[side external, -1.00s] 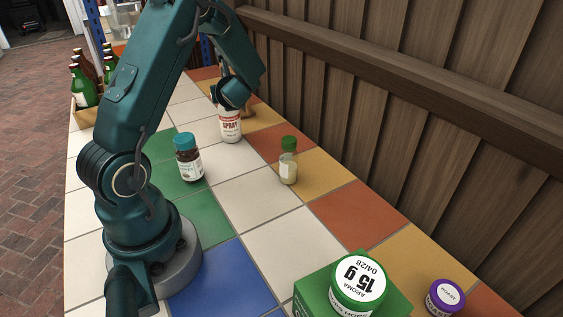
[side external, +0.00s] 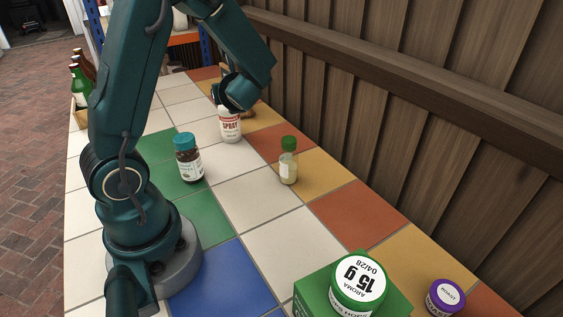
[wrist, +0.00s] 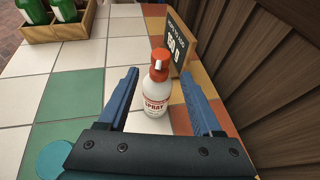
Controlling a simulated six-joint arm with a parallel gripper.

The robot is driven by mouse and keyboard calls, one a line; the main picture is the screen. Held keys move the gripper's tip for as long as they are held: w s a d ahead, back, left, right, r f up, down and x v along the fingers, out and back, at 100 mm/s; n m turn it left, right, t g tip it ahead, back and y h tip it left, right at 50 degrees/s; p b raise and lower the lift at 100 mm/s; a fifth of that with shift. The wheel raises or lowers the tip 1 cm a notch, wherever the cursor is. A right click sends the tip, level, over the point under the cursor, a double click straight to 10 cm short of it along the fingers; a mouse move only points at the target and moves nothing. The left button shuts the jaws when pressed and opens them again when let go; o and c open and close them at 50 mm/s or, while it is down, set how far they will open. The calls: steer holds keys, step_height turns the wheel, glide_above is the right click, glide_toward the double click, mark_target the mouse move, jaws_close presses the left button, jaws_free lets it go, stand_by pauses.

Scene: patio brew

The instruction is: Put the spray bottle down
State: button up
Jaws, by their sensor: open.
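The spray bottle (side external: 230,128) is white with red lettering and stands upright on the tiled counter, beyond the dark jar. In the wrist view the spray bottle (wrist: 156,92) shows its orange-red and white top and stands between and a little beyond my open fingers. My gripper (wrist: 165,98) is open, with a finger on each side of the bottle and visible gaps to it. In the side view the bottle's top and my fingers are hidden behind my wrist.
A dark jar with a teal lid (side external: 189,160) and a small green-capped bottle (side external: 288,162) stand nearer. A chalkboard sign (wrist: 178,48) is close behind the spray bottle. A wooden crate of bottles (wrist: 52,32) stands far left. A wooden wall (side external: 420,90) borders the right.

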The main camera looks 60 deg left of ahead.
steer(key=s+d+r+n+t+h, duration=0.1)
steer(key=s+d+n+h, duration=0.2)
steer(key=d+n, duration=0.4)
steer(key=s+d+n+h, duration=0.3)
steer(key=d+n+h, duration=0.2)
steer(key=d, duration=0.6)
steer(key=s+d+r+n+t+h, duration=0.1)
steer(key=s+d+n+h, duration=0.2)
steer(key=d+n+h, duration=0.2)
steer(key=d+n, duration=0.3)
steer(key=d, duration=0.1)
steer(key=shift+r+n+t, duration=0.3)
steer(key=shift+r+n, duration=0.05)
steer(key=shift+n, duration=0.05)
